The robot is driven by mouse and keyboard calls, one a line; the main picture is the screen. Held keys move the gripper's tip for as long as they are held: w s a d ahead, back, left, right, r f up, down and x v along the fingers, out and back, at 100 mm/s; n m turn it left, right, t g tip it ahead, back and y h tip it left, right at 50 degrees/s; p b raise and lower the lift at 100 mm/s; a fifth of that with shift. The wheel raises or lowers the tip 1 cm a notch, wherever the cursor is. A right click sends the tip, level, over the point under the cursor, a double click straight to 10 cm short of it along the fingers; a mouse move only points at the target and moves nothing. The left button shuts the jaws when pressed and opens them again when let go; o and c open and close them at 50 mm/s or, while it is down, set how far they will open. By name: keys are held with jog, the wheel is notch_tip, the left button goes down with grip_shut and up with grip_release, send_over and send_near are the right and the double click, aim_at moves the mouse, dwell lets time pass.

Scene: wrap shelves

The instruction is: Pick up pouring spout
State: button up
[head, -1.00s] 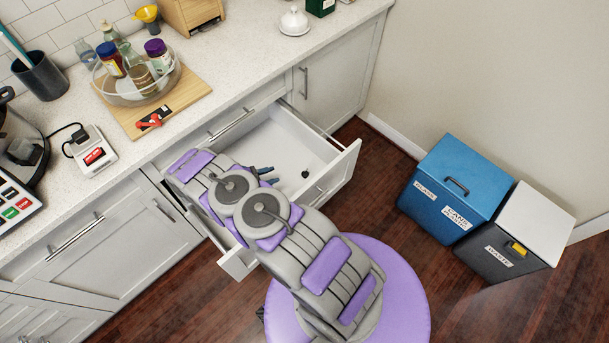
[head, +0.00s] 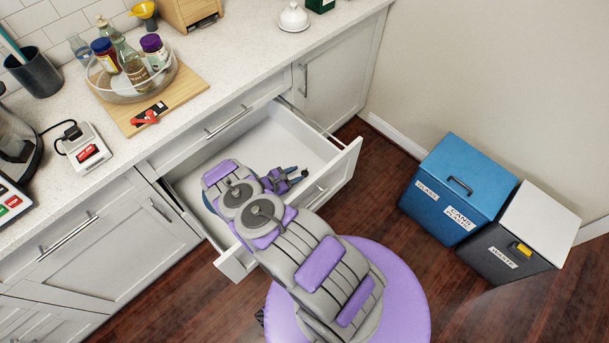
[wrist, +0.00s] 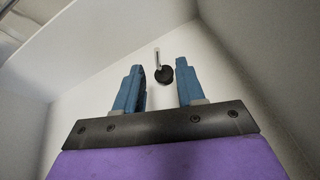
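The pouring spout (wrist: 166,72) shows in the wrist view as a small black stopper with a thin metal tube, lying on the white drawer floor. My gripper (wrist: 161,65) is open, with its two blue fingers apart. The spout appears between and just beyond the fingertips, with no clear contact. In the head view my gripper (head: 297,176) is low inside the open white drawer (head: 262,138). There the spout is hard to tell from the fingertips.
The drawer's front panel and side walls surround my gripper. The counter above holds a glass bowl of bottles (head: 101,88) on a wooden board (head: 185,87). A blue bin (head: 455,170) and a dark bin (head: 500,255) stand on the floor at right.

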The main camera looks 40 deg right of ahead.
aim_at(306, 172)
jog(key=shift+b+x, duration=1.35)
jog(key=shift+x, duration=1.9)
jog(key=shift+w+r, duration=0.1)
jog(key=shift+w, duration=0.05)
jog(key=shift+c, duration=0.4)
grip_shut()
